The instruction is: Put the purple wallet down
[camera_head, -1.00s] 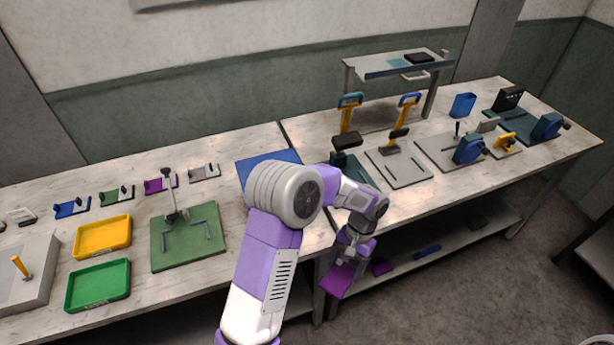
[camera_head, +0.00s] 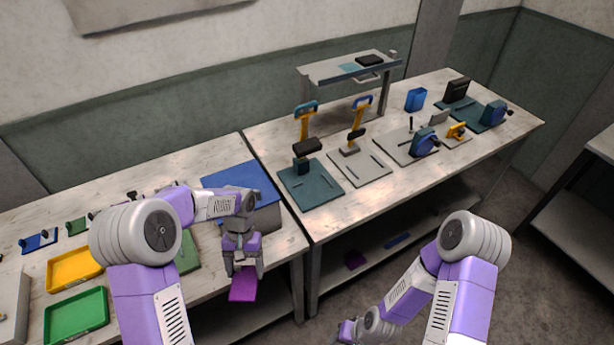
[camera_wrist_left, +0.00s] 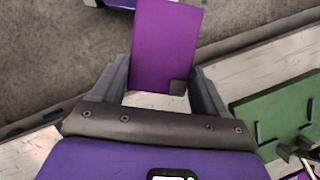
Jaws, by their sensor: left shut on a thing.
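The purple wallet (camera_head: 243,288) hangs below my left gripper (camera_head: 242,266), just off the front edge of the left table (camera_head: 215,295). My left gripper is shut on it. In the left wrist view the flat purple wallet (camera_wrist_left: 165,40) sticks out beyond the two fingers of the left gripper (camera_wrist_left: 163,88), with bare floor behind its far part. My right gripper (camera_head: 347,332) is low at the bottom edge of the head view, partly cut off; its jaws are too small to read.
A blue-topped block (camera_head: 238,180), a green board (camera_head: 188,258), a yellow tray (camera_head: 75,269) and a green tray (camera_head: 76,314) occupy the left table. Presses and a teal plate (camera_head: 311,186) stand on the right table. A lower shelf (camera_head: 375,250) holds small dark items.

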